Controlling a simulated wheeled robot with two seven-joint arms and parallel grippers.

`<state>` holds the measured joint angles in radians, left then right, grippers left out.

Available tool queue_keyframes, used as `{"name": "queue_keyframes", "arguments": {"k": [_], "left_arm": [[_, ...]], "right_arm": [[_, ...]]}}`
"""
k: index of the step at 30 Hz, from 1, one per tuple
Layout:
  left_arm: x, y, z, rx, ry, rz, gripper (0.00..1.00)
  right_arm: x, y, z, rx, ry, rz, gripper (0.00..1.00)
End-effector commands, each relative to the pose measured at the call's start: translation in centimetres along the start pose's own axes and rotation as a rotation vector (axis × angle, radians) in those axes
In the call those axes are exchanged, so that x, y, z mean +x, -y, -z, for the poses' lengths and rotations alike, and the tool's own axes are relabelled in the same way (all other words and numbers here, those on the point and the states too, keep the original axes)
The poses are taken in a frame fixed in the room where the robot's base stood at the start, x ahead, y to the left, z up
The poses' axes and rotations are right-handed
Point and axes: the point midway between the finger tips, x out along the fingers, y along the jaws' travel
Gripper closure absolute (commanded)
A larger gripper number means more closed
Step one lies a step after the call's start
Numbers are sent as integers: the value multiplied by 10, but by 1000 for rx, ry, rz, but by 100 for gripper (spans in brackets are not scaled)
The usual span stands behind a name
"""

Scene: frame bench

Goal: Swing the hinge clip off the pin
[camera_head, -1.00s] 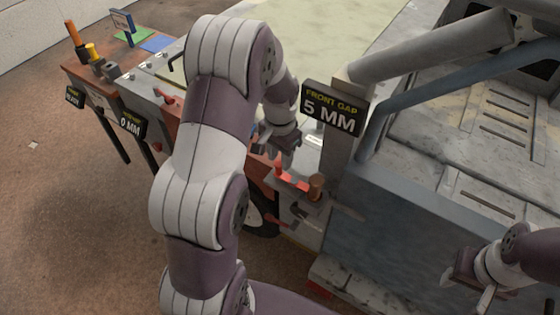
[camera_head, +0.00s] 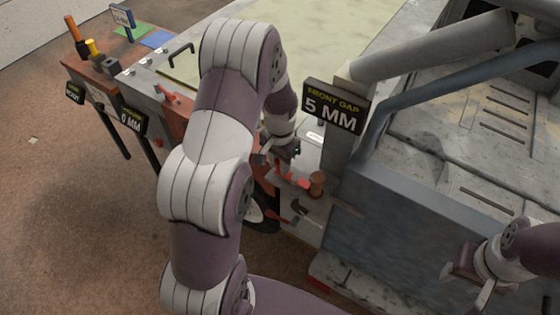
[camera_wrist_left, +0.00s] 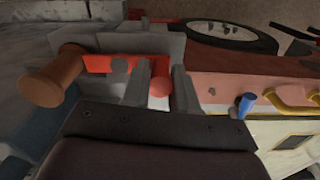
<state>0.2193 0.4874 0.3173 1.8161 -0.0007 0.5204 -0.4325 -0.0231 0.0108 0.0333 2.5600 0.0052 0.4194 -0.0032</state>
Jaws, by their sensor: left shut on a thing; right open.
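A red hinge clip (camera_head: 297,179) lies along the bench's front side below the "FRONT GAP 5 MM" sign. A brown cylinder (camera_head: 317,184), which may be the pin, stands at its right end. In the left wrist view the red clip (camera_wrist_left: 98,62) runs from the brown cylinder (camera_wrist_left: 48,82) to a rounded red end between my fingers. My left gripper (camera_head: 284,157) is shut on the clip near that end; its fingers (camera_wrist_left: 161,90) also show in the left wrist view. My right gripper (camera_head: 474,282) is open and empty at the lower right.
The sign (camera_head: 335,107) stands close beside my left gripper. A large grey frame (camera_head: 440,220) with thick tubes fills the right. Another red clip (camera_head: 167,94) and a "0 MM" sign (camera_head: 131,120) are farther left. A blue peg (camera_wrist_left: 244,105) shows in the left wrist view.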

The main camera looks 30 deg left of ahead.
Motion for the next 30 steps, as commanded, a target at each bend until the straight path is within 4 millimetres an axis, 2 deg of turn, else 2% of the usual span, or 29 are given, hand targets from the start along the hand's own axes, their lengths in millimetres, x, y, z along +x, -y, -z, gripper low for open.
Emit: {"name": "queue_keyframes", "arguments": {"k": [8,30], "left_arm": [[0,-1,-7,-146,0,-1,100],[0,-21,-34,-837,3,0,100]], "right_arm": [[-2,0,0,0,0,0,57],[-11,0,1,0,0,0,57]]}}
